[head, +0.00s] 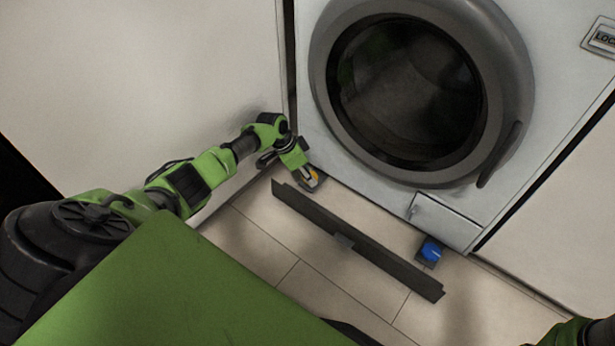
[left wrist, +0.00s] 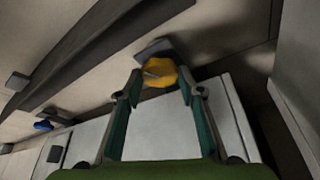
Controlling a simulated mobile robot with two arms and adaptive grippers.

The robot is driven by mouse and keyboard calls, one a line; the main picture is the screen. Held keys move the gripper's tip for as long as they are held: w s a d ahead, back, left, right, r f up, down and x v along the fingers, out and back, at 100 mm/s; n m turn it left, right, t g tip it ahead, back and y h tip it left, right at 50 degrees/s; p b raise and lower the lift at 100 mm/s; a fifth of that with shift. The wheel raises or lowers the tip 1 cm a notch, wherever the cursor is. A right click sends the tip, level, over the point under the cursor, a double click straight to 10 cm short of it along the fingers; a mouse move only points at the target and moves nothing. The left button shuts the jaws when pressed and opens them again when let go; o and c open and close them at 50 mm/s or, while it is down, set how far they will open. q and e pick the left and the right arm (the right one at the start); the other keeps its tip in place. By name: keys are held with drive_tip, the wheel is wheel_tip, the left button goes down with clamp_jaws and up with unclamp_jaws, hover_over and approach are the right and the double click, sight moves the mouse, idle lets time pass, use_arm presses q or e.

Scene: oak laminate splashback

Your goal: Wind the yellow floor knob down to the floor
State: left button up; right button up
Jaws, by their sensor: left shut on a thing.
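The yellow floor knob (left wrist: 160,73) is in the left wrist view, between the fingertips of my left gripper (left wrist: 158,85). My left gripper is shut on it, one finger against each side. A dark square foot piece (left wrist: 152,49) shows just beyond the knob. In the head view my left gripper (head: 311,178) is low at the washing machine's bottom left corner, and only a bit of yellow knob (head: 314,174) shows there. Whether the knob touches the floor is hidden. My right gripper is not in view; only a bit of green arm shows at the bottom right.
A washing machine (head: 312,130) with a round door stands ahead. A blue knob (head: 430,250) on a dark base is at its right front corner. A long dark plinth strip (head: 330,228) lies on the tiled floor in front. A pale panel (head: 130,80) stands close on the left.

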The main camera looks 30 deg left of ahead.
use_arm(q)
drive_tip(key=shift+w+d+r, duration=0.1)
drive_tip(key=shift+r, duration=0.1)
idle(0.3)
drive_tip(key=o, duration=1.1)
drive_tip(key=shift+r, duration=0.1)
drive_tip(key=v, duration=0.7)
drive_tip(key=shift+r, duration=0.1)
